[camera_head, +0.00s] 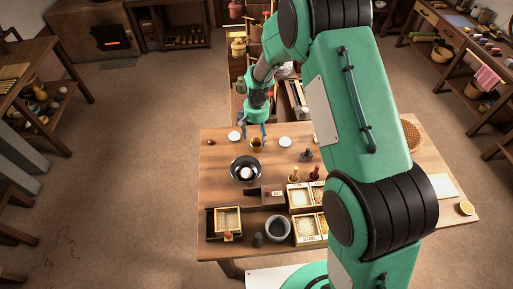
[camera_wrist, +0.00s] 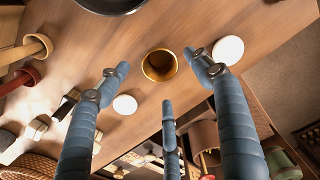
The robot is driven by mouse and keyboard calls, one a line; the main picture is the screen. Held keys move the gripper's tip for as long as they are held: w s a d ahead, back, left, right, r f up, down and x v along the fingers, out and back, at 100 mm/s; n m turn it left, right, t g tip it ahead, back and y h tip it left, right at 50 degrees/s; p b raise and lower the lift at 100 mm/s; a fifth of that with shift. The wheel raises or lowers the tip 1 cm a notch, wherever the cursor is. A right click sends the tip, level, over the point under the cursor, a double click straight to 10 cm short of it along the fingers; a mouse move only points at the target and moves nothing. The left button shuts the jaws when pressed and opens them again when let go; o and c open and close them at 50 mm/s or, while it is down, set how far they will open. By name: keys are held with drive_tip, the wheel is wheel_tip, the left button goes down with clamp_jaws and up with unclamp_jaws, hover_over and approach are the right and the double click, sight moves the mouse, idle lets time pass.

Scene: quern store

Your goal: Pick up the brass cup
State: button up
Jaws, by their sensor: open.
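The brass cup (camera_head: 256,144) stands near the far edge of the wooden table, between two white round pieces. In the wrist view the brass cup (camera_wrist: 159,65) shows its round golden rim and hollow inside. My gripper (camera_head: 255,131) is just above the cup at the far table edge. In the wrist view my gripper (camera_wrist: 160,78) has three blue-grey fingers spread apart around the cup's outline, with nothing between them. No finger clearly touches the cup. The exact height gap is hard to judge.
A white round piece (camera_head: 234,136) lies left of the cup and another white round piece (camera_head: 285,142) lies right. A dark bowl (camera_head: 245,172) stands nearer. Boxes of grain (camera_head: 299,197), a grey pot (camera_head: 278,229) and a small tray (camera_head: 228,220) crowd the near side.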

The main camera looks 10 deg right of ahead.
sight(257, 143)
drive_tip(key=shift+f, duration=0.55)
drive_tip(key=shift+f+b, duration=0.85)
drive_tip(key=shift+f, duration=1.75)
drive_tip(key=c, duration=1.2)
